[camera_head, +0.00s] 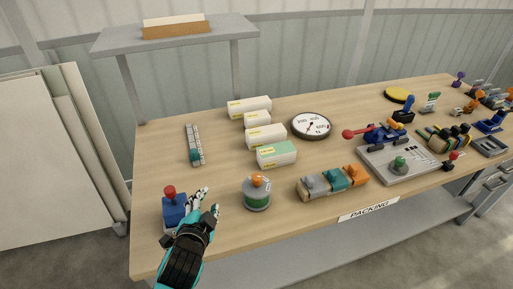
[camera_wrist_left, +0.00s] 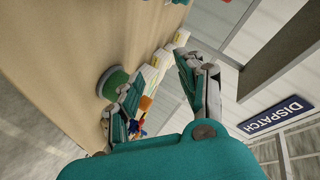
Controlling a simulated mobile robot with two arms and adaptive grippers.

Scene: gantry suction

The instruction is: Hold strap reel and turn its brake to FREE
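The strap reel (camera_head: 257,193) looks like a short upright drum with a green band, grey rims and an orange lever on top. It stands near the front edge of the table. My left gripper (camera_head: 210,199) is to the left of the reel, apart from it, with its fingers spread and nothing between them. In the left wrist view the open gripper (camera_wrist_left: 158,72) shows a green round piece beside one finger. This may be the reel, but I cannot be sure. The brake's FREE mark is too small to read. My right gripper is out of view.
A blue box with a red knob (camera_head: 172,203) stands just left of my left gripper. Right of the reel lie grey, teal and orange clamps (camera_head: 332,182) and a grey lever plate (camera_head: 400,163). White cartons (camera_head: 266,136) and a dial (camera_head: 311,125) are behind.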

